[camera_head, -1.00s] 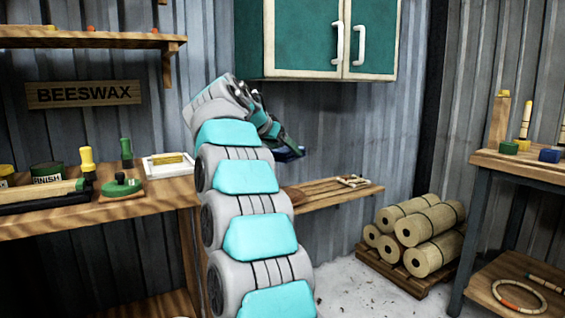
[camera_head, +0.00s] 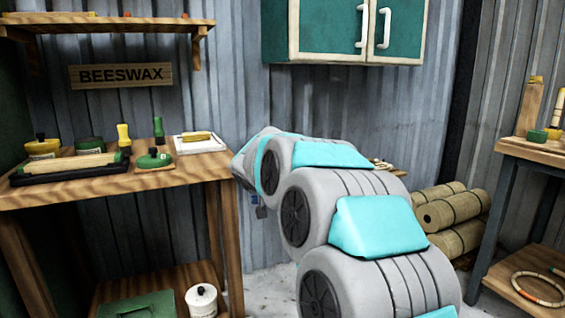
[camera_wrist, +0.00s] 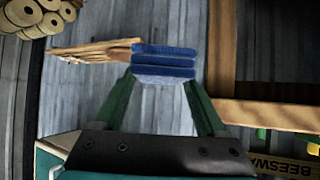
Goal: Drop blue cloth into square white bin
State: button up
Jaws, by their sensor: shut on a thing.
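My gripper (camera_wrist: 160,82) is shut on a folded blue cloth (camera_wrist: 164,62), which shows as several stacked blue layers with a paler grey-blue face between the two green fingers. In the head view my arm hides most of the gripper. A small blue patch shows below the arm's far end, beside the table's right side, too small to identify. No square white bin can be made out in either view.
A wooden workbench (camera_head: 60,192) at left carries pots, bottles and a white tray (camera_head: 218,146). A lidded white pot (camera_head: 202,302) and a green box (camera_head: 138,305) sit on its lower shelf. Rolled bundles (camera_head: 452,208) and another table (camera_head: 530,152) stand at right.

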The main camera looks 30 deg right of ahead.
jog(key=s+a+f+n+y, duration=0.2)
jog(key=a+f+n+y, duration=0.2)
jog(key=a+f, duration=0.6)
jog(key=s+a+f+n+t+y, duration=0.1)
jog(key=a+f+n+y, duration=0.3)
jog(key=a+f, duration=0.6)
jog(key=shift+s+f+n+y, duration=0.3)
jog(key=shift+s+f+n, duration=0.1)
jog(key=shift+s+n, duration=0.2)
